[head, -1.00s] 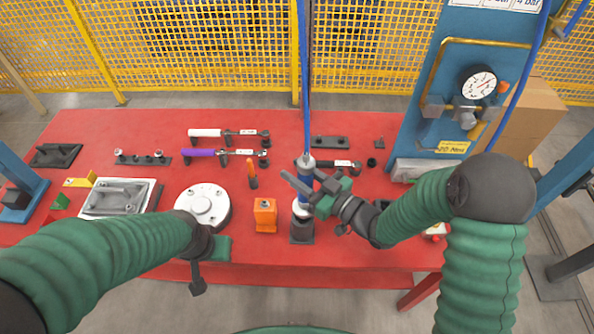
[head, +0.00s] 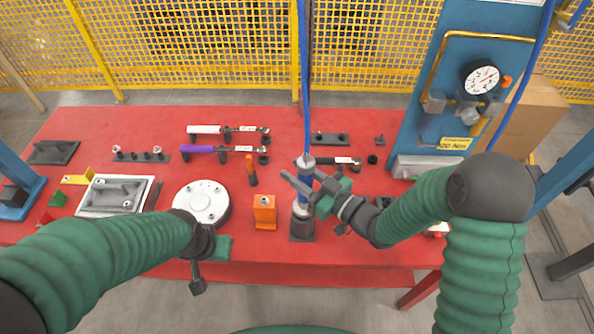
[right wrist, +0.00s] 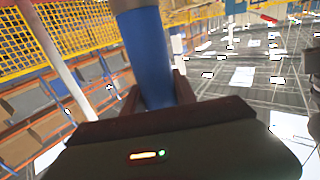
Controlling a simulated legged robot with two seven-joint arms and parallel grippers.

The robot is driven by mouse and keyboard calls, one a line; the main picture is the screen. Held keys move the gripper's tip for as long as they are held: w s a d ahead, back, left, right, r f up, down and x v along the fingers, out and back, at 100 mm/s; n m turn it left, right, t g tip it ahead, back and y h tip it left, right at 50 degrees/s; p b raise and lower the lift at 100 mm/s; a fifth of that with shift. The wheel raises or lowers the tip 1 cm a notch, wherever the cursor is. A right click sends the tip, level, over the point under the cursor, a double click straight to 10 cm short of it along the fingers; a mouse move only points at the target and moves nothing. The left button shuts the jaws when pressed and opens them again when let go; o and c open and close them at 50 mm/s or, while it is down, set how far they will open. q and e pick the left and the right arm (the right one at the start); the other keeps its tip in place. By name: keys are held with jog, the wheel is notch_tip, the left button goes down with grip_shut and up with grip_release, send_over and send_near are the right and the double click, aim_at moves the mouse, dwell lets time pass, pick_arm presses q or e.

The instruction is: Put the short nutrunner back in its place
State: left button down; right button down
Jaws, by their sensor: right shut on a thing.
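The short nutrunner (head: 305,186) is a blue upright cylinder with a silver top and a pale lower end, hung on a blue hose (head: 304,80). My right gripper (head: 308,188) is shut around its blue body, which also shows between the fingers in the right wrist view (right wrist: 148,60). The lower end is at a dark square holder (head: 302,231) near the table's front edge. I cannot tell how deeply it sits in it. My left gripper (head: 197,280) hangs at the front edge, left of the nutrunner; its jaw opening is unclear.
On the red table (head: 340,250), an orange block (head: 264,213) and a round white flange (head: 201,203) stand left of the holder. Wrenches with white (head: 205,129) and purple (head: 197,150) handles lie behind. A blue gauge panel (head: 425,105) rises at right.

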jog(key=shift+f+b, duration=1.3)
jog(key=shift+f, duration=0.15)
dwell(0.3)
jog(key=c, duration=0.9)
grip_release()
jog(key=shift+f, duration=0.2)
jog(key=b+v, duration=0.2)
jog(key=v, duration=1.5)
jog(key=shift+r, duration=0.1)
